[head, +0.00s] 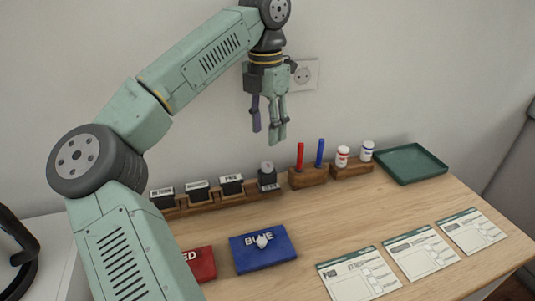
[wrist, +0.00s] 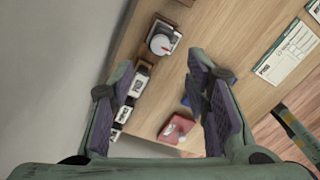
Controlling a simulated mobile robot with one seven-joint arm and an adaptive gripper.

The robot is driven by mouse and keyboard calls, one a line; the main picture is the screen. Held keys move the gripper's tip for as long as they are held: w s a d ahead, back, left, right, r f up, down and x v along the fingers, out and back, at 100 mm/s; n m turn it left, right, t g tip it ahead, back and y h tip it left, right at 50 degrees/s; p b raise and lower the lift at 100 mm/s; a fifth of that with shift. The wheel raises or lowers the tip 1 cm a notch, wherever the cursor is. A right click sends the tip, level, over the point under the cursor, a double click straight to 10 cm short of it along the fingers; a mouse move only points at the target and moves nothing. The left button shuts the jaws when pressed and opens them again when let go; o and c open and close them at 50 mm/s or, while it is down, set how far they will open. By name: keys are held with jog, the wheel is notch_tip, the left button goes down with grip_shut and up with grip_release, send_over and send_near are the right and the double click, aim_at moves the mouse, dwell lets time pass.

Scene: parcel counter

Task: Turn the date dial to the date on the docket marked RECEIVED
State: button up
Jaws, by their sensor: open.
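The date dial (head: 267,177) is a small dark block with a round pale knob, at the right end of the wooden stamp rack. In the wrist view the dial (wrist: 162,42) shows a round pale face with a red mark; its date cannot be read. My gripper (head: 268,128) is open and empty, pointing down above the dial and apart from it. Three dockets lie on the counter at the right: a front one (head: 358,277), a middle one (head: 421,254) and a far one (head: 470,231). Their headings and dates are too small to read surely.
Several black stamps (head: 196,190) stand in the rack left of the dial. A pen block (head: 308,177) with red and blue pens is close on its right, then two small bottles (head: 342,157) and a green tray (head: 411,164). Red (head: 200,264) and blue (head: 262,255) pads lie in front.

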aim_at(268, 163)
notch_tip(268, 163, down, 9)
jog(key=shift+s+d+f+p, duration=0.1)
jog(key=shift+p, duration=0.45)
jog(key=shift+c, duration=0.3)
grip_shut()
